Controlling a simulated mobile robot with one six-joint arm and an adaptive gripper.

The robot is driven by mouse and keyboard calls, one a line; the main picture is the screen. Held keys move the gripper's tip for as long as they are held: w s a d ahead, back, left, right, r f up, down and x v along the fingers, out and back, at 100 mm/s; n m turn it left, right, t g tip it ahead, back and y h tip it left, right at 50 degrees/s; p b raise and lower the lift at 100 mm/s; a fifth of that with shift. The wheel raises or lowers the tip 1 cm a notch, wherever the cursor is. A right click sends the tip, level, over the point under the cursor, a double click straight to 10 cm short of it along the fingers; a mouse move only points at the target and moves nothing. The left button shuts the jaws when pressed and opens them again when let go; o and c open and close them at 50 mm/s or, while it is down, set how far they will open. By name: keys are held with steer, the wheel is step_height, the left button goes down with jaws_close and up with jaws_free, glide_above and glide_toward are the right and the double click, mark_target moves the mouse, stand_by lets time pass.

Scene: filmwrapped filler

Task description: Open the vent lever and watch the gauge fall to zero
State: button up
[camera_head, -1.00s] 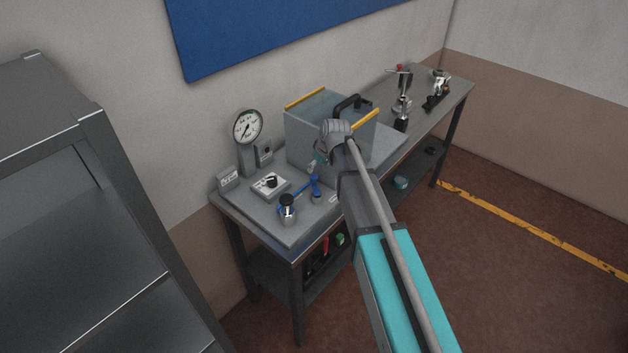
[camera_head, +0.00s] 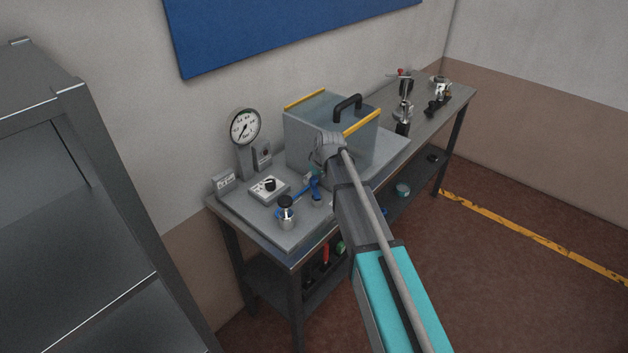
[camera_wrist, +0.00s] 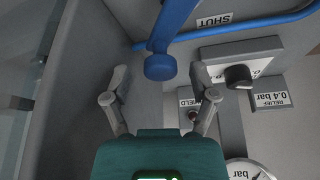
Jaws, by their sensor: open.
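The blue vent lever (camera_head: 316,186) stands at the front of the grey panel, beside the blue pipe. In the wrist view its rounded blue end (camera_wrist: 160,67) lies between and slightly beyond my open fingertips, with gaps on both sides. My gripper (camera_wrist: 158,88) is open and empty; in the head view my gripper (camera_head: 314,171) is small and partly hidden by my wrist. The round white gauge (camera_head: 245,126) stands on a post at the back left, its dark needle pointing to the lower left. The gauge (camera_wrist: 246,169) is cut off in the wrist view.
A clear box (camera_head: 306,130) with yellow edges and a black handle stands right of the lever. Grey shelving (camera_head: 70,200) fills the left side.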

jaws_close()
stand_by(0.4)
steer(key=shift+d+m, duration=0.15)
steer(key=shift+m, duration=0.25)
steer(key=m, duration=0.1)
steer(key=d+m+h, duration=0.1)
steer(key=m, duration=0.2)
steer(key=shift+d+t+h, duration=0.3)
steer(key=shift+h, duration=0.1)
steer(key=m, duration=0.2)
steer(key=d+m+h, duration=0.1)
steer(key=m, duration=0.1)
steer(key=s+d+m+h, duration=0.1)
steer(key=shift+m, duration=0.4)
